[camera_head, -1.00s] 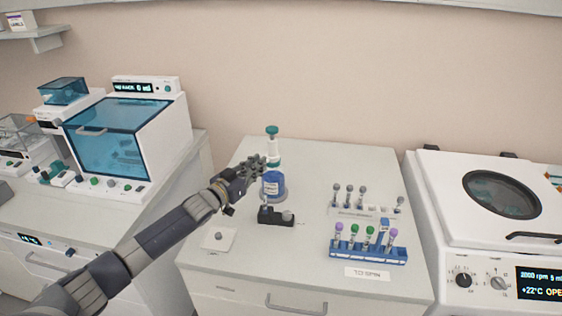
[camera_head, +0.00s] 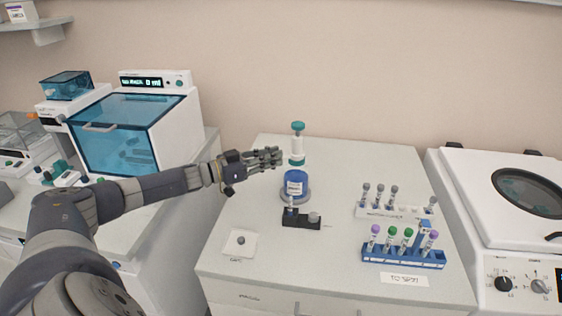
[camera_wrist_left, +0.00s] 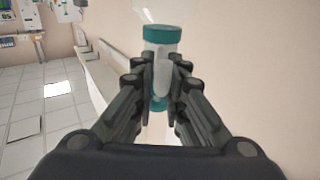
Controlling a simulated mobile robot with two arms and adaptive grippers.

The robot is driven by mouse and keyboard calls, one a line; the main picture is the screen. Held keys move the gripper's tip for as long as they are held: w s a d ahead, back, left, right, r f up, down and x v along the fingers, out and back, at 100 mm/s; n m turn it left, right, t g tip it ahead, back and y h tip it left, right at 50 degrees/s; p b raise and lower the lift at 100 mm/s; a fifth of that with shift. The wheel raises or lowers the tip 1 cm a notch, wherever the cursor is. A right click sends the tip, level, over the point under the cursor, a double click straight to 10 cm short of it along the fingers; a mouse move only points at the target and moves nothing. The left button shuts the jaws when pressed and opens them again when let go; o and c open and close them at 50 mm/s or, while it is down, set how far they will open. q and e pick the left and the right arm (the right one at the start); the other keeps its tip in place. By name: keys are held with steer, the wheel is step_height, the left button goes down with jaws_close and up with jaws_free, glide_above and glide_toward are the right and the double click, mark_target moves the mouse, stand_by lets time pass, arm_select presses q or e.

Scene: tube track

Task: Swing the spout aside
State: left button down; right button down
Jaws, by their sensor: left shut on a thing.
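A bottle-top dispenser stands upright on the bench, with a blue bottle (camera_head: 296,186) below and a white barrel with a teal cap (camera_head: 298,127) above. My left gripper (camera_head: 277,156) reaches in from the left at the height of the barrel. In the left wrist view its fingers (camera_wrist_left: 160,75) are shut on the white barrel (camera_wrist_left: 162,72), one on each side, below the teal cap (camera_wrist_left: 162,34). I cannot make out a separate spout in either view; it may be hidden by the fingers. My right gripper is not in view.
A small black stand (camera_head: 301,221) is in front of the bottle. A blue rack (camera_head: 403,260) with several capped tubes and a white rack (camera_head: 396,212) are to the right. A white pad (camera_head: 239,243) lies front left. A centrifuge (camera_head: 500,235) is at far right.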

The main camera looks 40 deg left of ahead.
arm_select(q)
steer(key=c, duration=1.6)
jaws_free()
steer(key=v, duration=1.2)
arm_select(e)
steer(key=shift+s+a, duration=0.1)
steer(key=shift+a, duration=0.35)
arm_select(q)
steer(key=shift+a, duration=0.1)
